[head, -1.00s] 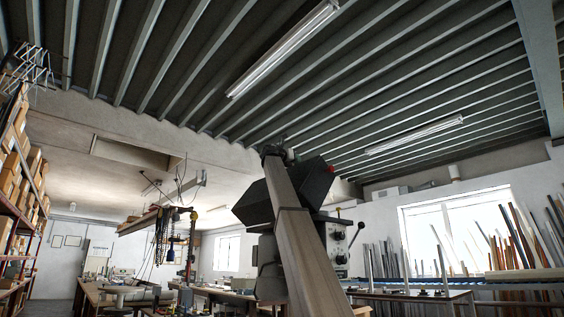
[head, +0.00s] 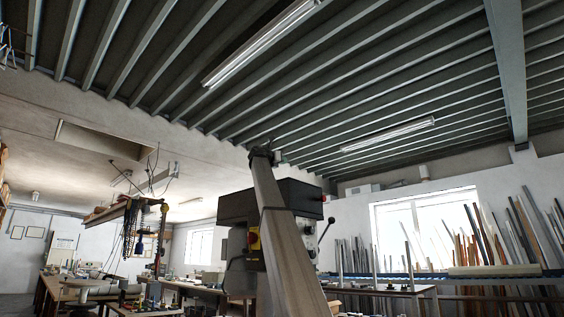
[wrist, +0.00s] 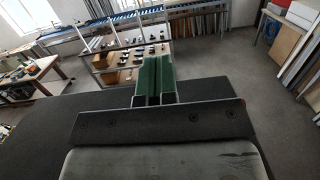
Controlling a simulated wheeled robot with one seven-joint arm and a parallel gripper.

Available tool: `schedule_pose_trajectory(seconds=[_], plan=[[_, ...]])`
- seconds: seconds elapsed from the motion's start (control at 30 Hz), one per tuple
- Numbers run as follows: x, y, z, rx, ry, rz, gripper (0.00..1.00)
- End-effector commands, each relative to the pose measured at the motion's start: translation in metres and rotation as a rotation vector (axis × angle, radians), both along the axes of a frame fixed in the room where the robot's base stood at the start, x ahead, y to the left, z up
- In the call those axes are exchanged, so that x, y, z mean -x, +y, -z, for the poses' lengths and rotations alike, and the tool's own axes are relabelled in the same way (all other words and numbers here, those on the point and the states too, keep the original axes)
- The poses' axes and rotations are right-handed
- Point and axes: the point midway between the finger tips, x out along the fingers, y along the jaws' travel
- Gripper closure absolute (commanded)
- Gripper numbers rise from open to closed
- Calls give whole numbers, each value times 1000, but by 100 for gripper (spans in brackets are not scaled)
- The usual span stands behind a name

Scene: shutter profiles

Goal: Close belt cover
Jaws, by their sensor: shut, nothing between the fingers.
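The belt cover (head: 298,194) is the dark, boxy top of the drill press in the head view. Its top edge looks nearly level, and my arm hides its middle. In the wrist view a wide dark surface (wrist: 55,120), apparently the cover, spreads below and to both sides of my gripper. My gripper (wrist: 153,62) has green finger pads side by side, shut and empty. It is above or at the far edge of that surface; I cannot tell whether it touches. My gripper cannot be made out in the head view.
The drill press has a yellow and red switch (head: 253,239) and lever handles (head: 325,230). A workbench (wrist: 128,62) with small parts stands beyond the press. Long profiles (head: 520,235) lean by the window. Grey floor (wrist: 225,65) is open at the right.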

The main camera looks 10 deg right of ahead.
Motion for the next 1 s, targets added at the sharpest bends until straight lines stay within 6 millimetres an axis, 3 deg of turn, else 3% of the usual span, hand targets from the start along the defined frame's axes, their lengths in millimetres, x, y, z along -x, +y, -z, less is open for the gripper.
schedule_pose_trajectory(seconds=[0.27, 0.7, 1.0], plan=[[3, 4, 1, 0, 0, -1, 100], [44, 64, 11, 0, 0, -1, 100], [59, 88, 14, 0, 0, 0, 100]])
